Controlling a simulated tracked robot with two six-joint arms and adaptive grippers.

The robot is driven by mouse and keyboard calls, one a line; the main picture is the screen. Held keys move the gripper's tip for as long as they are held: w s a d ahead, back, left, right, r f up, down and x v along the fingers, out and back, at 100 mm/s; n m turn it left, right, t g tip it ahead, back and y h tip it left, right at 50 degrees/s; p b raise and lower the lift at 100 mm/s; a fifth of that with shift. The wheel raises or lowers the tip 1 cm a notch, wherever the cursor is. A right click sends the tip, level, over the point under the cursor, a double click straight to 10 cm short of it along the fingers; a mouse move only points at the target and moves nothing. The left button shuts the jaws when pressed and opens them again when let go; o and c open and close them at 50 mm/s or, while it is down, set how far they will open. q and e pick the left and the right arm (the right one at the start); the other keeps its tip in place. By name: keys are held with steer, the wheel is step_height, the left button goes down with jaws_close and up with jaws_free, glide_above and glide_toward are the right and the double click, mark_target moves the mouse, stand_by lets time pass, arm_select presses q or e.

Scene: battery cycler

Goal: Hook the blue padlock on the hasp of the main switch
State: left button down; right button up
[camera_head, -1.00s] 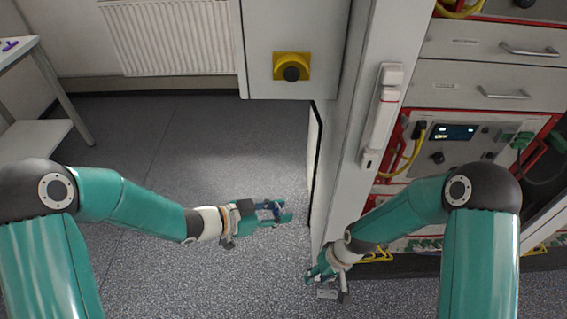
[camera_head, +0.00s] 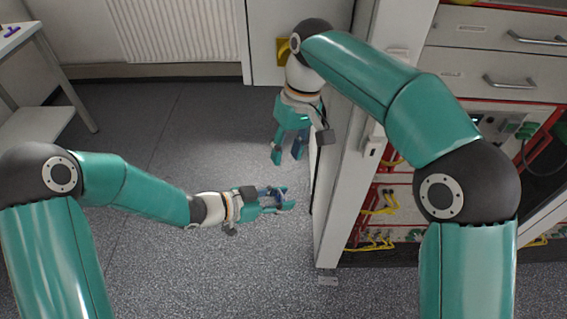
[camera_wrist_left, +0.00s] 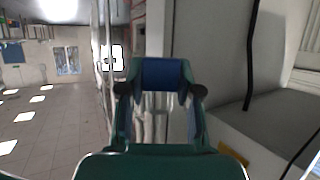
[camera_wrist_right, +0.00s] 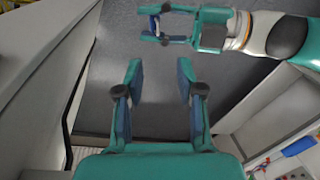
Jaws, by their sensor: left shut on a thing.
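The main switch (camera_head: 283,50) is a yellow plate on the light panel at the top middle of the head view. My right wrist covers most of it, and its knob and hasp are hidden. My left gripper (camera_head: 285,197) is low over the floor, well below the switch in the picture, pointing right. It is shut on the blue padlock, whose blue body (camera_wrist_left: 162,75) shows between the fingertips in the left wrist view.
A white cabinet post (camera_head: 345,215) stands right of both grippers, with a red-framed equipment rack (camera_head: 480,105) beyond it. A radiator (camera_head: 175,30) is on the back wall. A white table (camera_head: 20,40) stands at far left. The grey floor (camera_head: 140,130) between is clear.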

mark_target(278, 196)
steer(key=f, duration=0.3)
steer(key=a+f, duration=0.1)
steer(key=f, duration=0.3)
steer(key=s+a+f, duration=0.1)
steer(key=f, duration=0.3)
steer(key=shift+f, duration=0.2)
steer(key=shift+s+a, duration=0.1)
jaws_close()
arm_select(q)
steer(key=c, duration=0.9)
jaws_free()
steer(key=shift+c, duration=0.2)
steer(key=shift+o, duration=1.1)
